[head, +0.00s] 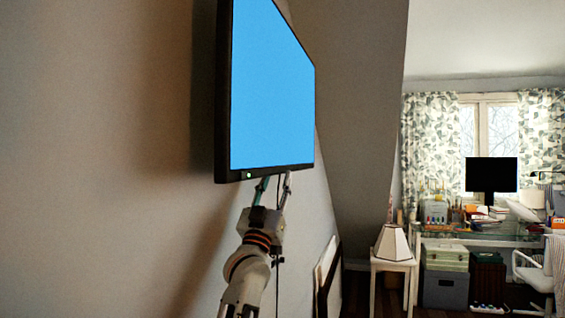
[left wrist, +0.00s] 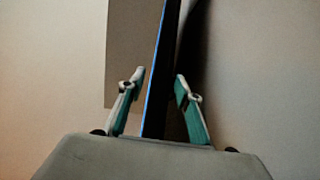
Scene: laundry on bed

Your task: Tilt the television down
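The television (head: 270,95) is mounted on the left wall, its blue screen lit and facing right in the head view. In the left wrist view the television (left wrist: 168,70) shows nearly edge-on, with a thin blue line of screen and a dark side. My left gripper (head: 275,176) is at its bottom edge, reaching up from below. In the left wrist view my left gripper (left wrist: 161,84) is open, with one finger on each side of the television. A small gap shows beside the screen-side finger; contact on the dark side is unclear. My right gripper is not in view.
A white lamp (head: 392,243) stands on a small white table (head: 393,267) further back. A desk with a black monitor (head: 491,174), a white chair (head: 535,270) and boxes stand by the curtained window. Framed panels (head: 328,280) lean on the wall beyond my arm.

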